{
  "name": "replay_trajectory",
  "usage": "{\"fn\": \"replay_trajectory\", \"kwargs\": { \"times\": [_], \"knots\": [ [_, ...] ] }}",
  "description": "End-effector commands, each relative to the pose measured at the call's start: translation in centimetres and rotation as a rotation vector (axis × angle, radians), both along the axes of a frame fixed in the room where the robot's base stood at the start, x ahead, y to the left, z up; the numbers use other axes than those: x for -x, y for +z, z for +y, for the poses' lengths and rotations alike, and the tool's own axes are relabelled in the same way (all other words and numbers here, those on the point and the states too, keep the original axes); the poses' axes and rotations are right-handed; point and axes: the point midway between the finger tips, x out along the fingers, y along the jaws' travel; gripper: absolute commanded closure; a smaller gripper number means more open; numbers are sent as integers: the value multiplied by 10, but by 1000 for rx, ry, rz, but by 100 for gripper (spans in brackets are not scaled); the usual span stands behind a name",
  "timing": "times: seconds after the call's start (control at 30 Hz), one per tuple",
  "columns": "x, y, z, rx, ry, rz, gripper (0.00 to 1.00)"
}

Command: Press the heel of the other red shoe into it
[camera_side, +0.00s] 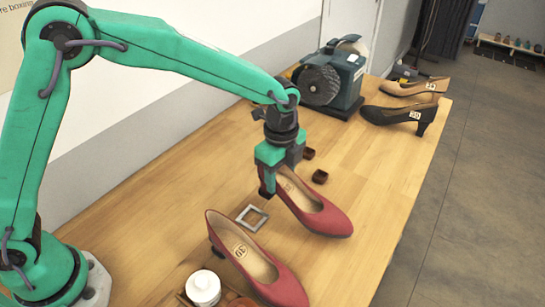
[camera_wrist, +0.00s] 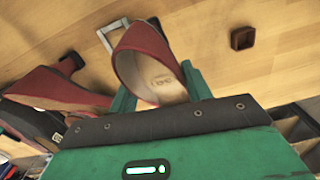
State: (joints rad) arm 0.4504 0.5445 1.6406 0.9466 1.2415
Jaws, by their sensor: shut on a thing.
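My gripper (camera_side: 281,165) is shut on the back part of one red shoe (camera_side: 322,212), whose toe points to the lower right. In the wrist view this held red shoe (camera_wrist: 150,58) sits between the two green fingers, its pale insole showing. The heel of the held shoe is mostly hidden by the gripper. The other red shoe (camera_side: 258,262) stands on the table nearer the side camera, with a dark heel tip, and shows at the left of the wrist view (camera_wrist: 50,86). A grey square frame (camera_side: 244,222) lies flat between the two shoes.
Two small dark brown hollow blocks (camera_side: 320,177) (camera_side: 308,153) lie behind the held shoe. A grinding machine (camera_side: 345,88) stands at the back. A black shoe (camera_side: 395,115) and a tan shoe (camera_side: 408,89) stand far right. A white jar (camera_side: 203,288) is in front.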

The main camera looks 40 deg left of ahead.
Motion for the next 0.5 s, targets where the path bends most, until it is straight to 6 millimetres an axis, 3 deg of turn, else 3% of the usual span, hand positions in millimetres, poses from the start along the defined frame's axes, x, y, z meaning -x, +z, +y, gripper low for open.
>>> {"fn": "replay_trajectory", "kwargs": {
  "times": [0.5],
  "knots": [
    [-26,0,0,0,0,-2,77]
  ]
}}
